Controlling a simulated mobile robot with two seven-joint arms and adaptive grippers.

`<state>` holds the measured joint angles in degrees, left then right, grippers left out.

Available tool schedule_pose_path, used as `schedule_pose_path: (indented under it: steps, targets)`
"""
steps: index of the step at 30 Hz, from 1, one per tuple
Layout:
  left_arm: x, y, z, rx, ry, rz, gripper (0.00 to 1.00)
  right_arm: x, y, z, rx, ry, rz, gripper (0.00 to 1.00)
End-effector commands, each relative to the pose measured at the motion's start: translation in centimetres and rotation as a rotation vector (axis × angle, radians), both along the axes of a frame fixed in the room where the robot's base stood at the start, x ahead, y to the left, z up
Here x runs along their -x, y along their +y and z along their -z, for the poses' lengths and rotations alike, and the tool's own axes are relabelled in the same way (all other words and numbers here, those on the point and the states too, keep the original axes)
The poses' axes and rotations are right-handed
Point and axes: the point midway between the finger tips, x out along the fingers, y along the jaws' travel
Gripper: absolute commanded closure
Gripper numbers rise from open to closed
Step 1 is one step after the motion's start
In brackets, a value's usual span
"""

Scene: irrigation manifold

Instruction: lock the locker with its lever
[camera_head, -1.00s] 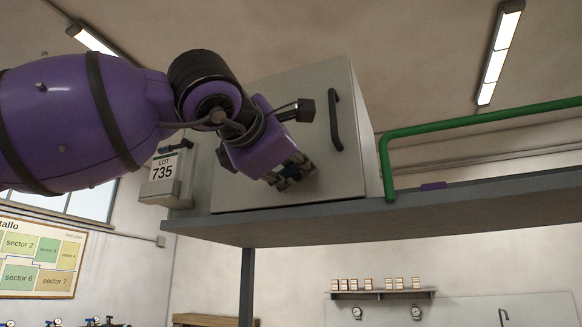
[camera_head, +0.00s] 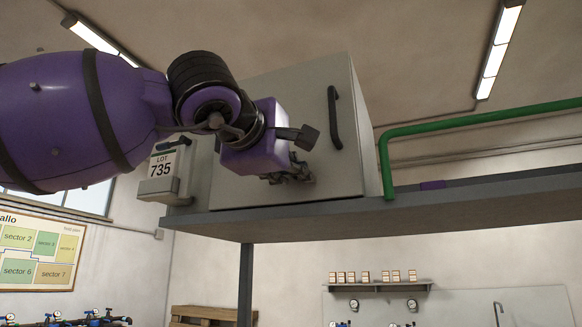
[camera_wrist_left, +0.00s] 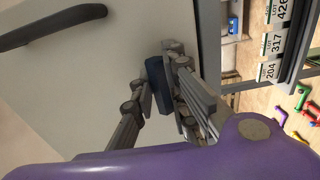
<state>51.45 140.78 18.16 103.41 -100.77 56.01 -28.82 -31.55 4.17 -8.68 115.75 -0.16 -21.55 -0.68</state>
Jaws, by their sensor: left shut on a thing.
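The locker (camera_head: 285,110) is a pale grey box on a raised shelf, its door closed or nearly so, with a dark bar handle (camera_head: 334,118). The handle also shows at the top left of the left wrist view (camera_wrist_left: 50,25). My left gripper (camera_head: 298,172) is in front of the lower part of the door. In the left wrist view its fingers (camera_wrist_left: 160,88) are closed on a dark blue block-like piece (camera_wrist_left: 157,76) against the door, which looks like the lever. In the head view the gripper hides this piece. My right gripper is not in view.
The grey shelf (camera_head: 440,200) runs under the locker. A green pipe (camera_head: 470,118) rises at the locker's right, near a small purple piece (camera_head: 432,185). A grey box labelled LOT 735 (camera_head: 163,170) hangs at the left, close to my arm.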

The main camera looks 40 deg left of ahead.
Motion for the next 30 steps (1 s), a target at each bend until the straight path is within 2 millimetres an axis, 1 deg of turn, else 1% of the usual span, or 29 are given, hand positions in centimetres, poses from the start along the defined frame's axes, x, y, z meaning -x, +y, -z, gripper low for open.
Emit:
schedule_pose_path:
  steps: [9, 10, 13, 14, 24, 26, 30]
  targets:
    - [0.0, 0.0, -0.1, -0.004, -0.001, 0.0, 1.0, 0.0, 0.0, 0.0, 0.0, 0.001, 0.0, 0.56]
    - [0.0, 0.0, -0.1, -0.004, -0.001, 0.0, 0.82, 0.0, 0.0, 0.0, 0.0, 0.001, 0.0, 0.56]
    - [0.0, 0.0, 0.0, -0.003, 0.0, 0.0, 0.69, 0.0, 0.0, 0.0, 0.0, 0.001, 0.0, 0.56]
    - [0.0, 0.0, 0.0, -0.003, 0.0, 0.0, 0.67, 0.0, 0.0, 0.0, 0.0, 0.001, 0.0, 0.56]
    - [0.2, -0.1, 0.0, -0.002, -0.001, 0.0, 0.67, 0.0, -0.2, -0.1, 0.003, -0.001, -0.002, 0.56]
    - [0.7, -0.2, -0.1, -0.001, -0.002, 0.001, 0.67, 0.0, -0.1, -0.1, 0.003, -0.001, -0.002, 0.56]
    - [2.8, -0.7, -0.1, -0.002, -0.004, 0.003, 0.67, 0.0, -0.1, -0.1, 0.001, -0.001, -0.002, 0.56]
